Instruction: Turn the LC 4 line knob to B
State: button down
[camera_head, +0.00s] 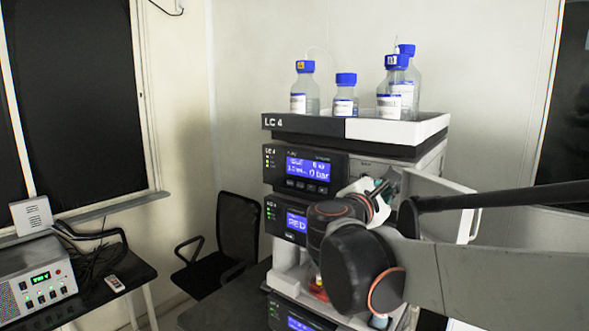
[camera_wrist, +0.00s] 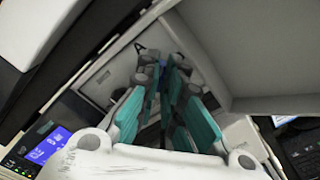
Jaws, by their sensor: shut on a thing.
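The LC 4 stack (camera_head: 305,125) stands in the middle of the head view, with its name on the top tray's front edge. My gripper (camera_wrist: 172,76) reaches inside the module with the open door, its teal finger pads close together. It is shut on a small part between the fingertips, which I take to be the LC 4 line knob; a dark blue bit (camera_wrist: 178,60) shows there. The fingers hide most of the knob, so its pointer and the letter B cannot be read.
The open white door (camera_head: 440,192) stands beside my arm; its pale panel (camera_wrist: 255,50) is close to the fingers in the wrist view. Blue-capped bottles (camera_head: 345,98) stand on the stack. A black chair (camera_head: 238,230) and a side table with a meter (camera_head: 38,280) are left.

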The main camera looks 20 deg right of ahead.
jog(key=m, duration=0.4)
jog(key=shift+f, duration=0.1)
jog(key=shift+f+m, duration=0.1)
jog(key=shift+m, duration=1.6)
jog(key=c, duration=2)
grip_release()
jog(key=shift+s, duration=0.1)
jog(key=v, duration=1.2)
